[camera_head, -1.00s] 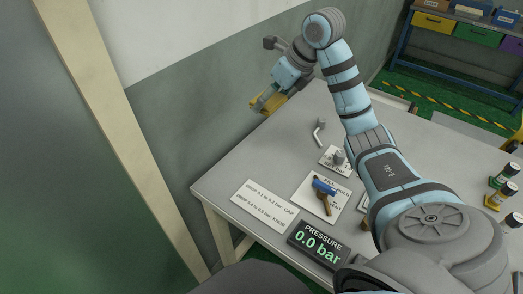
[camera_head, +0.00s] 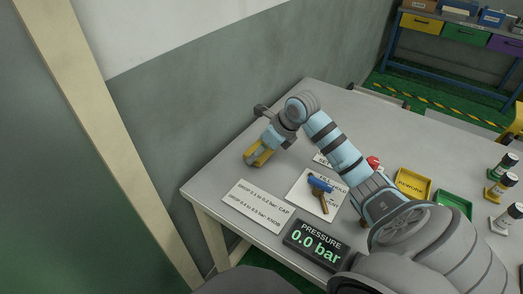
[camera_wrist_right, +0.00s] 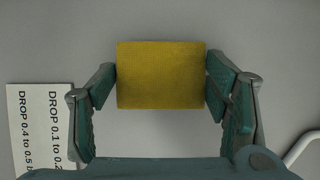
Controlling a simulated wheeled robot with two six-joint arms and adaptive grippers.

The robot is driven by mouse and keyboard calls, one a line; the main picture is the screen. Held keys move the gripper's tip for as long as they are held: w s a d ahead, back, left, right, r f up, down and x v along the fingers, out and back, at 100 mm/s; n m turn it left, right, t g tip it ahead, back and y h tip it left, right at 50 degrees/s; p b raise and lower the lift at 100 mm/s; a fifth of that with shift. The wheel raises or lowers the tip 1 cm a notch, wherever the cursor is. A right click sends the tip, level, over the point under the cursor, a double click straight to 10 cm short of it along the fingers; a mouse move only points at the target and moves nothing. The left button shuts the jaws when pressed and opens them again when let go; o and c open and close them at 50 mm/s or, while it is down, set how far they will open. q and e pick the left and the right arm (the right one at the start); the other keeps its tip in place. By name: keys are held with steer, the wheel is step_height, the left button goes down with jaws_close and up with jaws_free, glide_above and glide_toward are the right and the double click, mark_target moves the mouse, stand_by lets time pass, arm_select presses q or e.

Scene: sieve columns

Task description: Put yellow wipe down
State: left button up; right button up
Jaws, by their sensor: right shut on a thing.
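The yellow wipe (camera_head: 256,158) is a flat block between the fingers of my right gripper (camera_head: 260,152), near the table's far left edge. In the right wrist view the wipe (camera_wrist_right: 160,66) sits squarely between the two green-padded fingers, over bare grey table. My right gripper is shut on it. It is low over the table top (camera_head: 222,172); I cannot tell whether the wipe touches the surface. My left gripper is not in view.
A white card with drop values (camera_head: 252,206) lies nearer the front, left of the wipe in the wrist view. A blue-handled valve (camera_head: 320,186), a pressure display (camera_head: 314,245), yellow tray (camera_head: 412,184) and green tray (camera_head: 453,204) are to the right. A pale bent rod (camera_wrist_right: 304,146) is close by.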

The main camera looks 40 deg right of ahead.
steer(key=shift+f, duration=0.15)
steer(key=shift+f, duration=0.25)
steer(key=shift+f+b, duration=0.1)
steer(key=shift+b, duration=0.25)
steer(key=shift+s+a+f, duration=0.1)
steer(key=shift+s, duration=0.05)
steer(key=o, duration=1.3)
steer(key=shift+o, duration=1.3)
steer(key=shift+f, duration=0.2)
